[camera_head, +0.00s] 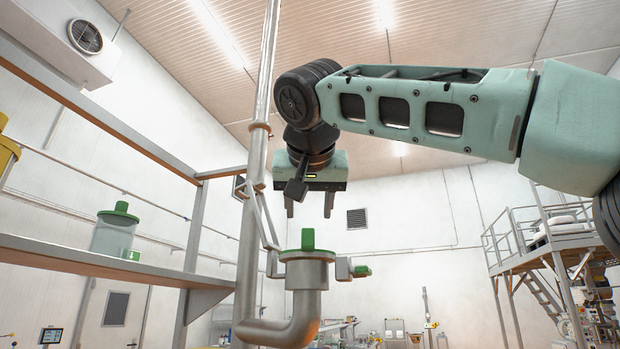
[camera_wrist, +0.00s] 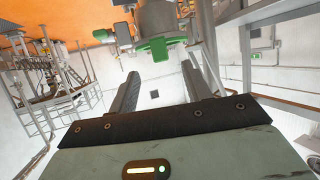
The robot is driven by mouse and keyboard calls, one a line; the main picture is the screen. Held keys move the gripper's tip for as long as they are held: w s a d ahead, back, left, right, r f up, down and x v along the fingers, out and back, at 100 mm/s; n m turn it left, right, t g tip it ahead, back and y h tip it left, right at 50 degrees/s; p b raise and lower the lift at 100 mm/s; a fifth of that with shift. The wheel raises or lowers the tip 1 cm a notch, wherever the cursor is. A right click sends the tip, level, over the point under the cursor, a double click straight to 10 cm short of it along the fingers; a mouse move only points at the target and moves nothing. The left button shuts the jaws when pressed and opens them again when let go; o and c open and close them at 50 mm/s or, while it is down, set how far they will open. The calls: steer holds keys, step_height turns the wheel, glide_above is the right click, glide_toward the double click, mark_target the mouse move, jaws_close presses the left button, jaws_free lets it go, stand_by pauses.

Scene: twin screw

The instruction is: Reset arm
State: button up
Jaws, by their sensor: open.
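My gripper (camera_head: 309,205) hangs from my pale green arm near the middle of the head view, fingers pointing down. Its two fingers are spread apart with nothing between them. It is above a metal pipe fitting (camera_head: 307,275) with a green knob (camera_head: 307,239) on top, and there appears to be a gap between the fingertips and the knob. In the wrist view, my gripper's fingers (camera_wrist: 160,85) are apart and empty. The green-topped fitting (camera_wrist: 155,48) shows beyond them there, near the top.
A shelf (camera_head: 100,262) at the left holds a clear jar with a green lid (camera_head: 113,232). A tall vertical pipe (camera_head: 262,100) stands just left of my gripper. A platform with stairs (camera_head: 545,245) is at the far right. The space between fitting and platform looks open.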

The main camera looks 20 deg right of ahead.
steer(key=v, duration=0.8)
steer(key=shift+s, duration=0.35)
steer(key=shift+r, duration=0.15)
